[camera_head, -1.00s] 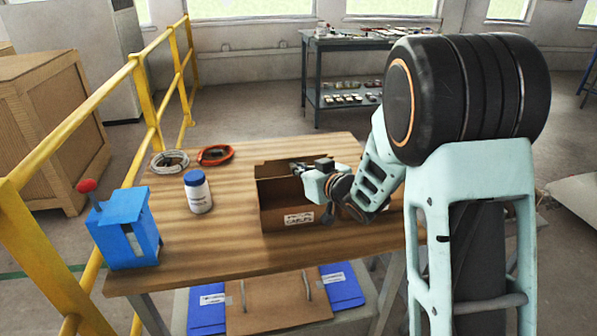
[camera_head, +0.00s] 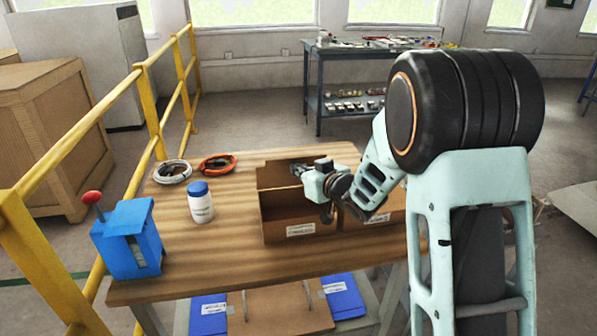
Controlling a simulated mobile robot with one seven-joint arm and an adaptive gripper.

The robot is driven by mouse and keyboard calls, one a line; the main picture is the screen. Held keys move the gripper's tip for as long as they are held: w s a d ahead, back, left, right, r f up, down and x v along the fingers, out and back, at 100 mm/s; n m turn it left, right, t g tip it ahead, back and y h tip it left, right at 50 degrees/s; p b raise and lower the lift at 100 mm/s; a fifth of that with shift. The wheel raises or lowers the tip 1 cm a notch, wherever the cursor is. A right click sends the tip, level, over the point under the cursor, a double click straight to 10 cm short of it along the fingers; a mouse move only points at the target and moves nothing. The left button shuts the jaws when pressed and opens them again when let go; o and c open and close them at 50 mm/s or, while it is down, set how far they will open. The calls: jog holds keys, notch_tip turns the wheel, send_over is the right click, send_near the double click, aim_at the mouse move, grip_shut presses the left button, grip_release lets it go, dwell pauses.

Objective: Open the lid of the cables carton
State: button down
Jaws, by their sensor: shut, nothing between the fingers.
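The cables carton (camera_head: 287,214) is a brown box near the middle of the wooden table, with a white label on its front. Its lid (camera_head: 273,175) stands up along the back edge, and the dark inside shows below it. My gripper (camera_head: 297,168) is shut and empty, pointing left over the carton, in front of the raised lid. Whether its fingers touch the lid cannot be told.
A second labelled carton (camera_head: 388,213) stands just right, partly behind my arm. A white bottle with a blue cap (camera_head: 200,206), a blue box with a red knob (camera_head: 127,240), a white cable coil (camera_head: 172,173) and an orange one (camera_head: 217,164) occupy the table's left side. Yellow railing (camera_head: 145,105) runs beyond.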

aim_at(297, 159)
jog(key=shift+w+a+r+p, duration=0.15)
jog(key=shift+w+r+p, duration=0.25)
jog(key=shift+w, duration=0.1)
jog(key=shift+w+a+r+p, duration=0.15)
jog(key=shift+w+r+p, duration=0.25)
jog(key=shift+w, duration=0.3)
jog(key=shift+a+r, duration=0.1)
jog(key=shift+r, duration=0.05)
jog(key=shift+w+a+r+p, duration=0.15)
jog(key=shift+w+r+p, duration=0.15)
jog(key=shift+w, duration=0.2)
jog(key=shift+w+a+r+p, duration=0.1)
jog(key=shift+w+r+p, duration=0.1)
jog(key=shift+w+p, duration=0.25)
jog(key=shift+w+a, duration=0.1)
jog(key=shift+w, duration=0.25)
jog(key=shift+w+r, duration=0.1)
